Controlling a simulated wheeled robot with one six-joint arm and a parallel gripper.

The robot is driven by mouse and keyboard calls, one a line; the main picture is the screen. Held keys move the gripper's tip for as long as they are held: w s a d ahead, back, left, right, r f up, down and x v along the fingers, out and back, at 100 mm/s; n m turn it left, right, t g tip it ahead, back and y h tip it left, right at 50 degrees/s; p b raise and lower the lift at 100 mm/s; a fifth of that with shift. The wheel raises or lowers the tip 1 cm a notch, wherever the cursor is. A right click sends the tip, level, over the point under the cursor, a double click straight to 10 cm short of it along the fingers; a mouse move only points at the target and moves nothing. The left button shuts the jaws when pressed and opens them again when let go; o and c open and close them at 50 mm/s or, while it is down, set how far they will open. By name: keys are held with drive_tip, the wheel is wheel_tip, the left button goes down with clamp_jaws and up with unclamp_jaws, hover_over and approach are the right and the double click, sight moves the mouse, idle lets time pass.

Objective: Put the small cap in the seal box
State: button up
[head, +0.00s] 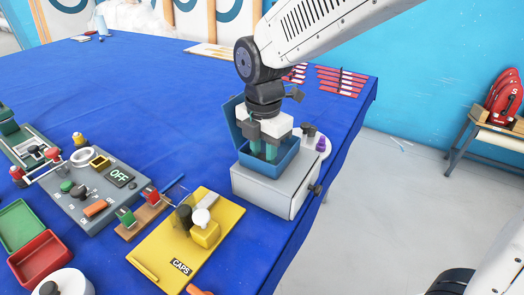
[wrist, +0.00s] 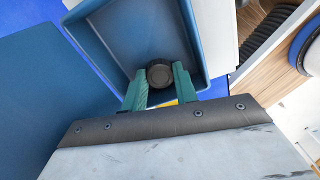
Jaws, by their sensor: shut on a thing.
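My gripper (head: 264,150) reaches straight down into the open blue seal box (head: 279,168), which sits on a pale grey drawer unit. In the wrist view, the green fingers (wrist: 160,80) are shut on a small dark round cap (wrist: 159,73). The cap is within the outline of the blue box (wrist: 110,50), near one wall; whether it touches the floor cannot be told. In the head view the fingers and box wall hide the cap. The box's blue lid (head: 232,120) stands open on the left; it also shows in the wrist view (wrist: 35,105).
A yellow CAPS board (head: 165,245) with a dark and a white cap stands left of the drawer unit (head: 262,192). A grey panel marked OFF (head: 90,205) lies farther left. A purple-topped item (head: 321,145) is just right of the box. The blue table's far middle is clear.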

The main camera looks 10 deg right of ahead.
sight(263, 157)
drive_tip(key=o, duration=1)
drive_tip(key=shift+f, duration=0.1)
wheel_tip(263, 157, up, 12)
drive_tip(key=s+d+m, duration=0.9)
drive_tip(key=d+m, duration=0.4)
drive_tip(key=d, duration=0.1)
drive_tip(key=s+d+f+m, duration=0.2)
drive_tip(key=s+d+m, duration=0.1)
drive_tip(key=s+m, duration=0.2)
drive_tip(key=s+d+f+m+t, duration=0.1)
drive_tip(key=s+d+f+m, duration=0.1)
drive_tip(key=s+m, duration=0.3)
drive_tip(key=d+m, duration=0.1)
drive_tip(key=m, duration=0.2)
drive_tip(key=shift+s+d+f, duration=0.15)
drive_tip(key=shift+d+f, duration=0.1)
drive_tip(key=shift+d, duration=0.1)
